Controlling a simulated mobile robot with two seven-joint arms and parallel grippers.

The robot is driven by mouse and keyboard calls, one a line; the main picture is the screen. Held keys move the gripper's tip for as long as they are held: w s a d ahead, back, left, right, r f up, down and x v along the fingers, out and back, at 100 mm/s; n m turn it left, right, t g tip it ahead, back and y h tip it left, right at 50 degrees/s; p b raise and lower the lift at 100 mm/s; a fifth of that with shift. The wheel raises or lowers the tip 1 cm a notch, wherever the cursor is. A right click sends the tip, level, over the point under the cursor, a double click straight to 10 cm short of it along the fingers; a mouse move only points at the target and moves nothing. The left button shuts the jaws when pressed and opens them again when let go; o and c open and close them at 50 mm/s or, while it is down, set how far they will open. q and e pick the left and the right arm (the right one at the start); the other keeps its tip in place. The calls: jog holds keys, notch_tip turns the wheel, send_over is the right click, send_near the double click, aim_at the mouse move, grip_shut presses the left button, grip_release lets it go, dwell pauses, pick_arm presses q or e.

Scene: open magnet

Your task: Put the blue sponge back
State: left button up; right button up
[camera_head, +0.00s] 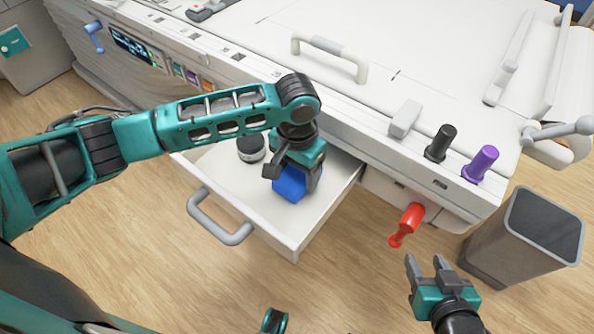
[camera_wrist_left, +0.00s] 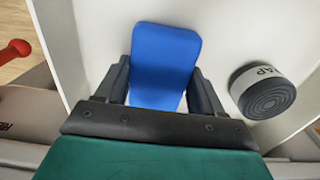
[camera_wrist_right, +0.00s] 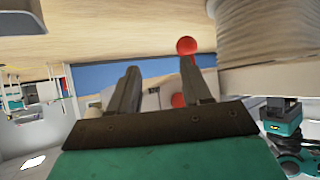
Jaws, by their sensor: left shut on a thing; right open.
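The blue sponge (camera_head: 289,184) is in the open white drawer (camera_head: 318,205), held between the fingers of my left gripper (camera_head: 291,172). In the left wrist view the sponge (camera_wrist_left: 165,62) shows between both fingers, with the drawer floor behind it. I cannot tell whether the sponge touches the drawer floor. My left gripper (camera_wrist_left: 163,95) is shut on it. My right gripper (camera_head: 428,272) is open and empty, low in front of the machine, left of the grey bin.
A round tape-like roll (camera_head: 251,148) with a dark top lies in the drawer, left of the sponge. The drawer's grey handle (camera_head: 220,222) sticks out in front. A red handle (camera_head: 406,225) and a grey bin (camera_head: 524,238) are to the right. Black and purple knobs (camera_head: 481,163) stand on the machine's edge.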

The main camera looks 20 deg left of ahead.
aim_at(297, 174)
jog(key=shift+r, duration=0.25)
pick_arm(q)
jog(key=o, duration=0.7)
jog(key=shift+c, duration=0.2)
jog(key=o, duration=0.3)
pick_arm(e)
jog(key=shift+f, duration=0.4)
pick_arm(q)
jog(key=shift+o, duration=0.2)
notch_tip(297, 174, up, 12)
jog(key=p, duration=0.3)
pick_arm(e)
jog(key=shift+s+d+r, duration=0.4)
jog(key=shift+d+r, duration=0.25)
jog(key=shift+r, duration=0.1)
jog(key=shift+h, duration=0.3)
